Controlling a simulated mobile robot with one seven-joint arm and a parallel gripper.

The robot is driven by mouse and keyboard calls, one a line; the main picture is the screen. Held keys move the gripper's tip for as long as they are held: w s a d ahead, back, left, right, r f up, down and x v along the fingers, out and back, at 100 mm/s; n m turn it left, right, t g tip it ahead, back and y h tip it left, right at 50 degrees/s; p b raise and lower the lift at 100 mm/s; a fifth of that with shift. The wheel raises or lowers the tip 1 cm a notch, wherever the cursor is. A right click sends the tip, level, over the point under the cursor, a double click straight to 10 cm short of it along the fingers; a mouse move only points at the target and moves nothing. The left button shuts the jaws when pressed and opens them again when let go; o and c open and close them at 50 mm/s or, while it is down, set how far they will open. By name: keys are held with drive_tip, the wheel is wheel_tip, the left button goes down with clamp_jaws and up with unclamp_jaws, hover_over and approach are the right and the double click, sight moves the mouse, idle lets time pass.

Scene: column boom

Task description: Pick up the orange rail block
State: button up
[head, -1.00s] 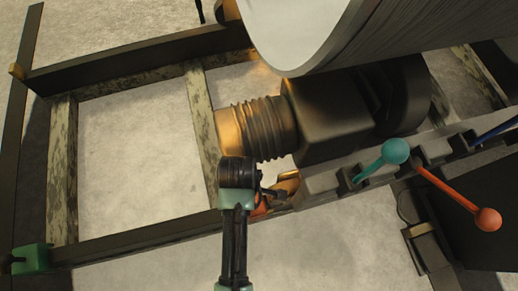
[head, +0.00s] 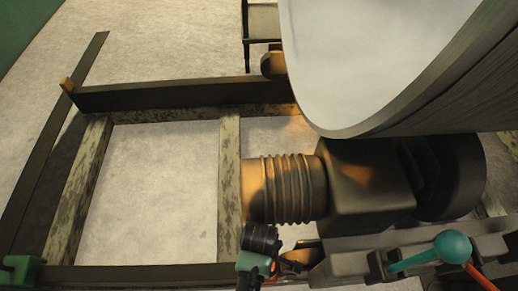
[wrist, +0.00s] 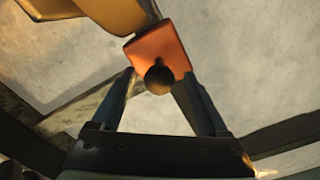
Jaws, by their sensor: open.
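The orange rail block (wrist: 155,45) shows in the upper middle of the wrist view, with a dark round knob (wrist: 159,80) on its near side. My gripper (wrist: 158,78) is open, its two fingers pointing at the block from below in the picture, one toward each side of the knob. The fingertips appear close to the block's lower edge; I cannot tell whether they touch it. In the head view, my wrist (head: 260,240) is at the bottom middle and hides most of the block.
A yellow part (wrist: 95,15) is right beside the block. In the head view, a ribbed cylinder (head: 285,190) and dark housing (head: 365,185) stand close above my wrist. A teal-knobbed lever (head: 452,247) is to the right. A large pale drum (head: 370,60) overhangs the upper right.

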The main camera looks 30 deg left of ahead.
sight(270, 282)
wheel_tip(270, 282, down, 4)
drive_tip(key=shift+a+r+b, duration=0.1)
drive_tip(key=shift+b, duration=0.9)
clamp_jaws()
idle(0.5)
drive_tip(key=shift+r, duration=0.1)
